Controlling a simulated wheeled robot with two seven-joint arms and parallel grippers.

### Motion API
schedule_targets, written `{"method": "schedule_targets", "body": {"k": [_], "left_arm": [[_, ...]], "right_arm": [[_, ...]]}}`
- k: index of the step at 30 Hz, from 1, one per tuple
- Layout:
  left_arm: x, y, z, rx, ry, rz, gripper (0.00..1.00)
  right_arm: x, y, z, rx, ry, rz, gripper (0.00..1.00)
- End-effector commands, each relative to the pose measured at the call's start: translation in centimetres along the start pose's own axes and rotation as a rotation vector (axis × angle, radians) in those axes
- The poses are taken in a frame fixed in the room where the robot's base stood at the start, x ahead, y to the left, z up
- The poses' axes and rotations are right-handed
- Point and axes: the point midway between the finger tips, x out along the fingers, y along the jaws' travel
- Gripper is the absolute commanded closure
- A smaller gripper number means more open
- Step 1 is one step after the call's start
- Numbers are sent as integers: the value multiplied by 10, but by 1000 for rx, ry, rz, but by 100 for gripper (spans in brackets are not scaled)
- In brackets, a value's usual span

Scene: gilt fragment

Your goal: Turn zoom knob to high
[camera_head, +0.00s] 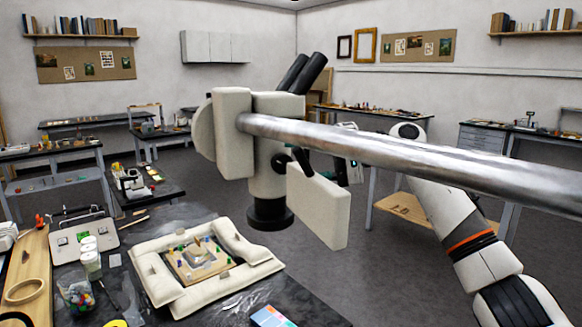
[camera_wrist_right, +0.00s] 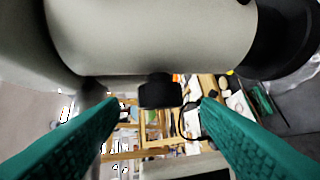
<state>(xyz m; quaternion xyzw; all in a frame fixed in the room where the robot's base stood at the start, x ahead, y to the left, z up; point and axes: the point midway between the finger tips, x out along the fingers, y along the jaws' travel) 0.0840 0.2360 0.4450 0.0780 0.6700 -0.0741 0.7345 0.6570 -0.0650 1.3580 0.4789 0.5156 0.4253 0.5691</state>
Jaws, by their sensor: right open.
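The microscope (camera_head: 262,165) is a cream body with black eyepieces, hanging from a thick metal boom. A black knob (camera_wrist_right: 160,92) sticks out below the pale microscope body in the right wrist view. A black knob (camera_head: 281,163) also shows on the body in the head view; I cannot tell if it is the same one. My right gripper (camera_wrist_right: 160,108) is open, with its green fingers to either side of the knob in the picture and nothing held. In the head view it is beside the microscope, partly hidden by a cream panel (camera_head: 318,206). My left gripper is not in view.
The metal boom (camera_head: 390,150) crosses above my right arm. Below the microscope, a dark bench (camera_head: 215,305) bears a padded cream frame (camera_head: 160,283) around a small fragment (camera_head: 200,262). Jars (camera_head: 91,264) and tools stand at the left.

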Motion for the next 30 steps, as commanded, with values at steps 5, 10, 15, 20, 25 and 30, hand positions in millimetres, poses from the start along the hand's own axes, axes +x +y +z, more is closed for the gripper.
{"method": "schedule_targets", "body": {"k": [5,10,15,20,25,30], "left_arm": [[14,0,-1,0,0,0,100],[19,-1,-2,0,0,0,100],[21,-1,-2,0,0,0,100],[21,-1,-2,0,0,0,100],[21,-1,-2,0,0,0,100],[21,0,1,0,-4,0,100]], "right_arm": [[-42,-3,1,0,-5,1,43],[-72,-2,1,0,-3,0,43],[-89,-1,0,0,-2,0,43],[-92,-1,0,1,0,-1,43],[-92,-1,0,1,0,-1,44],[-92,-1,0,0,0,-1,44]]}}
